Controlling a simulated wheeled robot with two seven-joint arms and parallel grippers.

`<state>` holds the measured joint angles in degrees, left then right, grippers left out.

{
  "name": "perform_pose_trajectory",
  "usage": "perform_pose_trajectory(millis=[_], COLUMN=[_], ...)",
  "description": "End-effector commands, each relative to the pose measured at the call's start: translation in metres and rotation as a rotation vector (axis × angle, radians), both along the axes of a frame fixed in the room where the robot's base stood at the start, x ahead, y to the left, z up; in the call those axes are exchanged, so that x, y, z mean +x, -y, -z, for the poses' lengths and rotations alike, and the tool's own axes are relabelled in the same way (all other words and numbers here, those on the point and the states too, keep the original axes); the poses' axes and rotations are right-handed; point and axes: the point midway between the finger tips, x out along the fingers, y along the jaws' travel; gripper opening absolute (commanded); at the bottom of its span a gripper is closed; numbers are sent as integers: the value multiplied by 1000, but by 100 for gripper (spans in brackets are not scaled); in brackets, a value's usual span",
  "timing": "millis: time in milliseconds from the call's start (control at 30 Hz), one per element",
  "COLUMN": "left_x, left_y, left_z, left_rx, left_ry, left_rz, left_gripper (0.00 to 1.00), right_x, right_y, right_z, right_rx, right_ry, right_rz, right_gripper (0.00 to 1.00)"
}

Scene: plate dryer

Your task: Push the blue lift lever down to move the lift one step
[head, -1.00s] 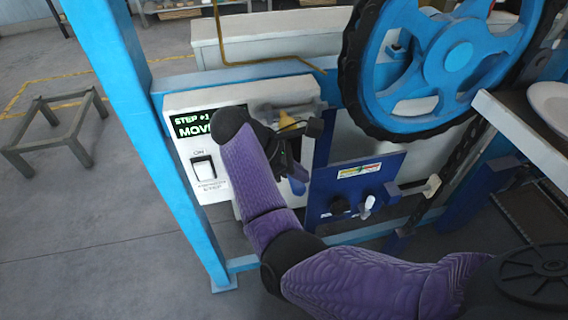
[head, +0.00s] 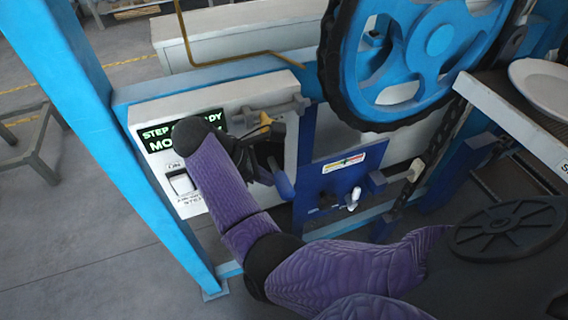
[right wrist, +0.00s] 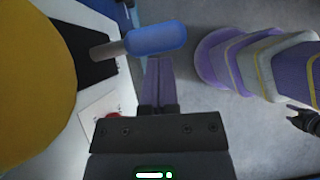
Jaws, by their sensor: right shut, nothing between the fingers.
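The blue lift lever (head: 283,183) hangs from the right part of the white control panel (head: 196,205). In the right wrist view its rounded blue handle (right wrist: 157,38) sits on a metal shaft coming from a black slot. My right gripper (right wrist: 158,68) is shut and empty, its purple fingertips right by the handle's lower edge; I cannot tell if they touch.
A white ON switch (head: 181,184) is on the panel under the display. A blue wheel with a black rim (head: 420,60) stands to the right. A white plate (head: 545,85) rests on a shelf at the far right. Blue frame posts (head: 110,150) stand left.

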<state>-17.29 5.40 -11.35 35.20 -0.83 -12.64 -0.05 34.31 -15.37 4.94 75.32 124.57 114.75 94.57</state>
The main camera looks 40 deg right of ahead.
Motion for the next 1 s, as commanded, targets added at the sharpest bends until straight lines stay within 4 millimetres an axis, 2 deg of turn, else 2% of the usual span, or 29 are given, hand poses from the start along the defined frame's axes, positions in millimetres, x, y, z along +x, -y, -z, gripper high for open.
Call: perform_pose_trajectory(millis=[100,233,667,1000], left_x=[0,0,1,-4], left_y=[-3,-3,0,2], left_z=[7,11,12,50], left_rx=[4,3,-3,-4], left_ry=[-1,0,3,-10], left_rz=[2,3,1,-1], left_gripper=[59,59,59,59], right_x=[-3,-5,-7,-7], right_y=[9,15,19,18], right_z=[15,23,26,66], right_rx=[-2,-2,-1,0], right_ry=[-1,-1,0,-3], right_rz=[-1,0,1,2], right_gripper=[0,0,0,0])
